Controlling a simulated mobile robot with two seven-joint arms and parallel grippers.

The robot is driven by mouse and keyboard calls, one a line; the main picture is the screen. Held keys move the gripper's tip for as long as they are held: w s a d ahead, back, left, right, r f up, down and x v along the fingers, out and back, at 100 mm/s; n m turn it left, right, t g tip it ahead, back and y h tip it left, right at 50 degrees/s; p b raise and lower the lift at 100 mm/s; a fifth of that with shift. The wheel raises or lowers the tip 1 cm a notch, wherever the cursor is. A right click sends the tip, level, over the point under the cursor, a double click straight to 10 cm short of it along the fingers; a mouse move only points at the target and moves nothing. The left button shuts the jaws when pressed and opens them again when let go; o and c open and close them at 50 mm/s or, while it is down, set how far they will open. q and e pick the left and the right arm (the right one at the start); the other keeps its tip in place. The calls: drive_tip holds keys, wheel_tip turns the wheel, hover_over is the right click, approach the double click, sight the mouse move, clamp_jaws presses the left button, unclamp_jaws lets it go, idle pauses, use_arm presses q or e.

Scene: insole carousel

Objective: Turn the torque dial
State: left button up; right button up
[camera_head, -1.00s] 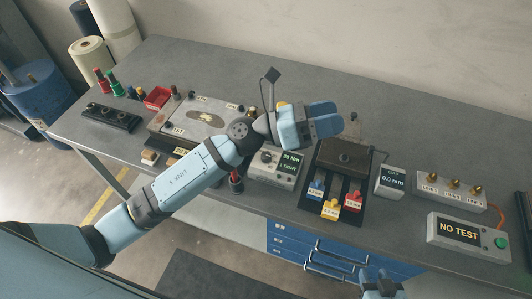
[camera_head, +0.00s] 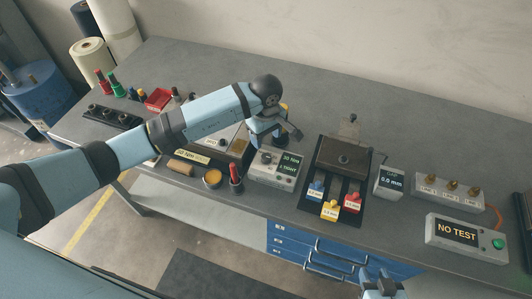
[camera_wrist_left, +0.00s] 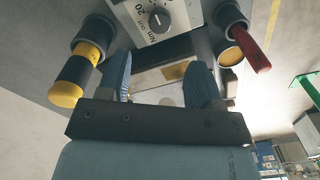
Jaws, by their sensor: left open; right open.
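The torque dial (camera_head: 266,157) is a dark round knob on the grey control box (camera_head: 262,174), beside a small lit screen (camera_head: 288,164). In the left wrist view the dial (camera_wrist_left: 159,18) shows at the top, with a pointer line and printed numbers around it. My left gripper (camera_head: 262,143) is just behind the box in the head view, pointing down. Its two blue fingers (camera_wrist_left: 160,66) are apart, with nothing between them; the dial lies beyond their tips. My right gripper (camera_head: 381,284) is at the bottom edge, only partly visible, away from the box.
A red-handled tool (camera_head: 235,174) and an orange-topped cup (camera_head: 212,178) stand left of the box. The dark fixture (camera_head: 343,157) with coloured blocks is to its right. A yellow-and-black handle (camera_wrist_left: 78,75) is close beside my left fingers.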

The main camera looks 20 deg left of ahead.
sight(266, 156)
use_arm(q)
wheel_tip(266, 156, down, 9)
drive_tip(key=shift+f+p, duration=0.2)
drive_tip(key=shift+p, duration=0.55)
drive_tip(key=c, duration=0.9)
